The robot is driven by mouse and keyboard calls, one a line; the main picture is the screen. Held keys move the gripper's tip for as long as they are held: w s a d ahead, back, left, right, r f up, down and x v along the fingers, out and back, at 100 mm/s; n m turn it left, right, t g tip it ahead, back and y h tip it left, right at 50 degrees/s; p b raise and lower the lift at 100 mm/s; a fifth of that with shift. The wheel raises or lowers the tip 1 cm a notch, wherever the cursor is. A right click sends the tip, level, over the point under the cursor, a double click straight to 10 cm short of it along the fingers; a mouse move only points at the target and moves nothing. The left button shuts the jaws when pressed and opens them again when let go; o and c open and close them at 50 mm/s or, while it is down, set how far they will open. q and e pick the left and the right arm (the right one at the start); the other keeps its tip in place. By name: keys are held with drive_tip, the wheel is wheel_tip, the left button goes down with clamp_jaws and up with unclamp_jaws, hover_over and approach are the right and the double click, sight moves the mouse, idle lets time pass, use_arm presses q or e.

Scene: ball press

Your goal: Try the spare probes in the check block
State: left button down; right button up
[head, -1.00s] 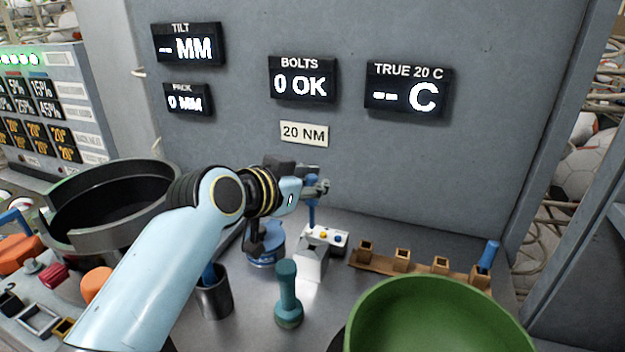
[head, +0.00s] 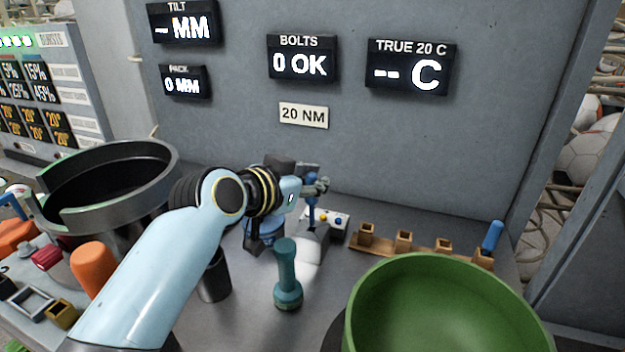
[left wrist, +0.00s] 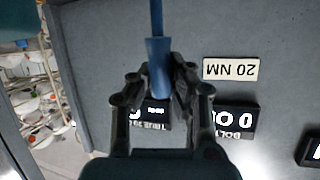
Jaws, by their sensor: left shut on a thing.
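My left gripper (head: 318,188) is shut on a blue probe (head: 311,214), which hangs upright with its lower end at a pale metal block (head: 309,250). I cannot tell whether the tip is in a hole. The left wrist view also shows the blue probe (left wrist: 158,65) between the fingers (left wrist: 160,80). Another blue probe (head: 492,236) stands at the right end of a wooden rack (head: 425,246) with several sockets. My right gripper is not in view.
A teal knobbed tool (head: 286,278) stands in front of the block. A dark cup (head: 214,284) is left of it, partly behind my arm. A large green bowl (head: 440,315) fills the front right. A grey panel with displays (head: 302,65) rises behind.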

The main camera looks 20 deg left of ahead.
sight(310, 204)
use_arm(q)
drive_tip(key=shift+f, duration=0.1)
idle(0.5)
drive_tip(key=shift+f+b, duration=0.55)
drive_tip(key=shift+f, duration=0.15)
drive_tip(key=shift+f, duration=0.1)
drive_tip(key=shift+f+b, duration=0.55)
drive_tip(key=shift+f, duration=0.15)
drive_tip(key=shift+f, duration=0.1)
drive_tip(key=shift+f+b, duration=0.55)
drive_tip(key=shift+f, duration=0.1)
drive_tip(key=shift+f, duration=0.1)
